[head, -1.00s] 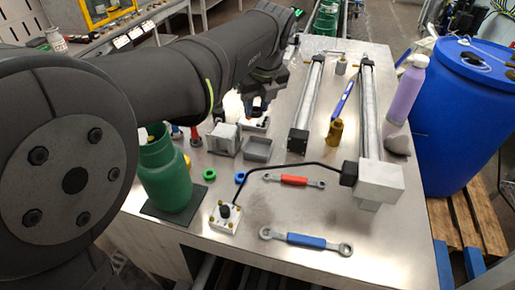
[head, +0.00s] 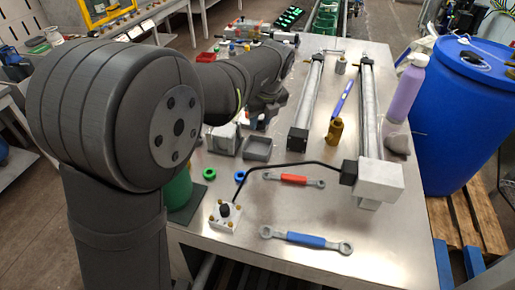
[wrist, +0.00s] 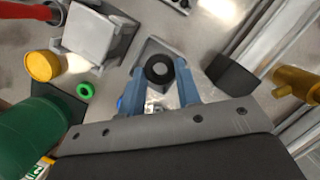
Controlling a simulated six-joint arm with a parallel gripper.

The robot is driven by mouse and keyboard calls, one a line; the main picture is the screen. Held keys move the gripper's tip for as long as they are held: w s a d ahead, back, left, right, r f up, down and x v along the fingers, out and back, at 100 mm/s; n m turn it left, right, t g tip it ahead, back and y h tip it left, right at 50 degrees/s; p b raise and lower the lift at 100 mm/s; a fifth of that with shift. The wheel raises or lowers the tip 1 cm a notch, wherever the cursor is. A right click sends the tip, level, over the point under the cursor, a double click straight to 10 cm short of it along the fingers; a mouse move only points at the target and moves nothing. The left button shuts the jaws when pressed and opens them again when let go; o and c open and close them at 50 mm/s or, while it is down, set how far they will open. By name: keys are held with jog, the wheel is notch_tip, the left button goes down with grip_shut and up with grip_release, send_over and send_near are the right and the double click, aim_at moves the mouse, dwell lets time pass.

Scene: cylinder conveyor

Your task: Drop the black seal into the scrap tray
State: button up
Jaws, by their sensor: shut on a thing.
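The black seal (wrist: 159,69) is a small thick ring, pinched between the two blue fingertips of my gripper (wrist: 158,74) in the wrist view. The scrap tray is a shallow grey square tray; it stands on the metal bench in the head view (head: 258,148). In the wrist view the tray (wrist: 152,43) lies behind the seal and fingertips, which cover part of it. The seal appears over the tray, but its height above it is hard to tell. In the head view the seal cannot be made out and my arm hides most of the gripper.
A grey fixture block (head: 224,138) stands left of the tray. A green ring (head: 209,174) and a blue ring (head: 240,177) lie in front. A dark cylinder end (head: 298,140) and brass fitting (head: 334,132) are to the right. A green bottle (head: 178,192) is partly hidden.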

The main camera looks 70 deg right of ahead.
aim_at(262, 129)
jog(key=shift+f, duration=2.45)
jog(key=o, duration=1)
jog(key=shift+o, duration=0.2)
jog(key=shift+r, duration=0.15)
jog(key=v, duration=1.7)
jog(key=shift+a, duration=0.1)
